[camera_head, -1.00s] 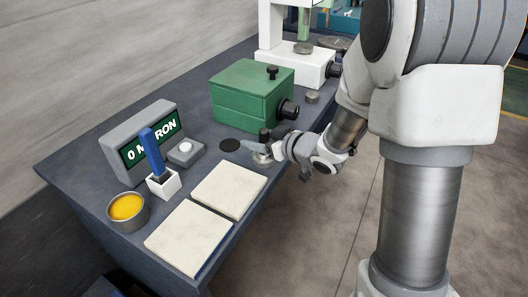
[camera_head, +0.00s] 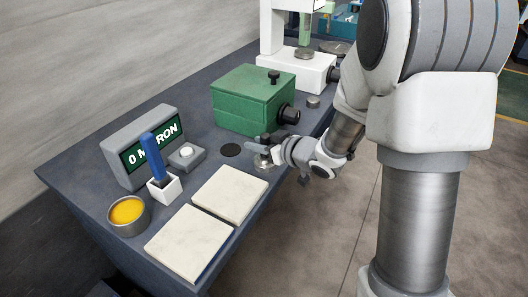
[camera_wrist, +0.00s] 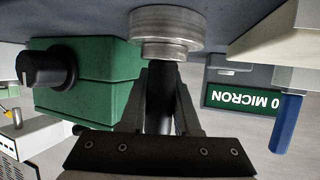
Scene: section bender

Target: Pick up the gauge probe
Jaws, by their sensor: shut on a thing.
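The gauge probe is a round stepped metal base (camera_head: 262,161) with a dark upright handle, near the right edge of the bench. In the wrist view, which is upside down, its metal base (camera_wrist: 165,30) is at the top and its dark handle (camera_wrist: 160,100) runs down between the fingers. My gripper (camera_head: 268,148) comes in from the right and is shut on the handle, above the base; its fingers also show in the wrist view (camera_wrist: 163,82). I cannot tell whether the base touches the bench.
A green box (camera_head: 253,98) with black knobs stands behind the probe. A dark disc (camera_head: 230,150) lies to its left. Two pale plates (camera_head: 229,195), a grey display (camera_head: 150,145), a blue-handled tool (camera_head: 152,155) in a white holder and a yellow-filled cup (camera_head: 127,214) are nearer the front.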

